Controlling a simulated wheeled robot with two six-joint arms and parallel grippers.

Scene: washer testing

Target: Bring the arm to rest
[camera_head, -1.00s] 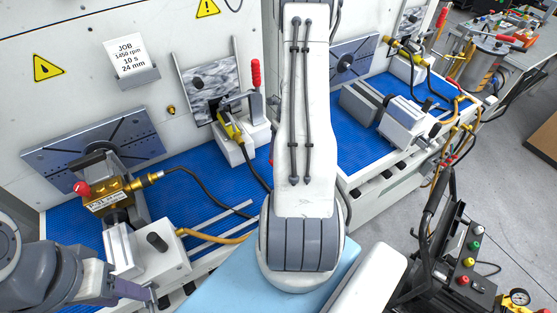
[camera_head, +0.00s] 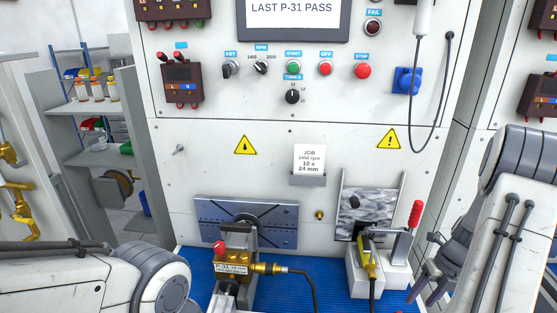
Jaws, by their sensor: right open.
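My right arm (camera_head: 500,230) comes in at the right edge of the head view and bends down toward the bench. My right gripper (camera_head: 427,291) hangs at the lower right, open, with its dark fingers pointing down and nothing seen between them. It is just right of the red-handled clamp (camera_head: 397,252) in the picture; whether they touch is not clear. My left arm (camera_head: 90,277) reaches in along the bottom left up to a rounded grey joint. The left gripper does not show.
A brass pump unit (camera_head: 236,266) with a red knob stands on the blue mat (camera_head: 325,288) before a slotted plate (camera_head: 215,211). The white panel behind carries a job card (camera_head: 309,160), a stop button (camera_head: 362,71) and a blue socket (camera_head: 406,80). Shelves (camera_head: 95,108) stand at the left.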

